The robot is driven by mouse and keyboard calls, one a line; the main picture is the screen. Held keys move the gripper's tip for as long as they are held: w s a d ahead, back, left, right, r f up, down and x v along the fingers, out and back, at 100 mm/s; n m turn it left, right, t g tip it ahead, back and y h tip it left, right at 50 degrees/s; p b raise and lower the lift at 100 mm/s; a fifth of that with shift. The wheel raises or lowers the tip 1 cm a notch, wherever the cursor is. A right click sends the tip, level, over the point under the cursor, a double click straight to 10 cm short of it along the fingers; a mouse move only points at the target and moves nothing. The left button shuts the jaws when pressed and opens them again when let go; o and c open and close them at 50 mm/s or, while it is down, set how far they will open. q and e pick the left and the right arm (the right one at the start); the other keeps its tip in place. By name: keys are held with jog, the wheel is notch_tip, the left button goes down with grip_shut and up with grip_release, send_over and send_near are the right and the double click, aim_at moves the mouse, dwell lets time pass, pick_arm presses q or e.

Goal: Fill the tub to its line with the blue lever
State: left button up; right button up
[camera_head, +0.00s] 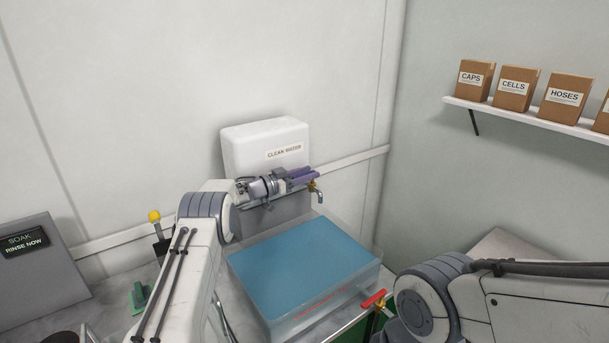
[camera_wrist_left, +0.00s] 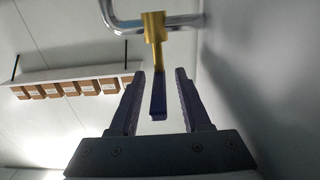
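A clear tub (camera_head: 376,272) stands on the bench with a broad sheet of blue water (camera_head: 305,262) in it. A red line (camera_head: 322,303) shows on its front wall. Above the tub's back edge, a brass and chrome tap (camera_head: 318,192) comes from the white clean water tank (camera_head: 262,143). My left gripper (camera_head: 312,176) is at this tap. In the left wrist view, the dark blue lever (camera_wrist_left: 157,98) lies between the fingers of my left gripper (camera_wrist_left: 160,82), with a gap on both sides. The gripper is open. My right gripper is out of view.
A red-handled tap (camera_head: 374,299) is at the tub's front right corner. A green item (camera_head: 138,298) and a yellow knob (camera_head: 154,216) are on the left, near a grey box with a display reading SOAK, RINSE NOW (camera_head: 25,241). Cardboard boxes (camera_head: 514,88) stand on a wall shelf.

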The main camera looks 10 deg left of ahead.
pick_arm(q)
jog(key=b+v, duration=0.1)
jog(key=v, duration=0.9)
jog(key=shift+a+b, duration=0.2)
jog(key=shift+b, duration=0.1)
jog(key=shift+s, duration=0.1)
jog(key=d+r+n+t+y+p, duration=0.1)
jog(key=d+r+n+y, duration=0.1)
jog(key=d+r+y, duration=0.55)
jog(key=s+d+r+n+g+p, duration=0.1)
jog(key=s+d+n+g, duration=0.1)
jog(key=s+d, duration=0.55)
jog(key=s+d+f+m+g+y, duration=0.1)
jog(key=s+g, duration=0.3)
jog(key=s, duration=1)
jog(key=s+d+f+g+y+p, duration=0.1)
jog(key=s+f+g, duration=0.2)
jog(key=s, duration=1.2)
jog(key=s+d+f+m+g+y, duration=0.1)
jog(key=s+g, duration=0.4)
jog(key=s, duration=1)
jog(key=shift+s+d+f+m+y+p, duration=0.35)
jog(key=shift+d+f+y, duration=0.2)
jog(key=shift+f, duration=0.4)
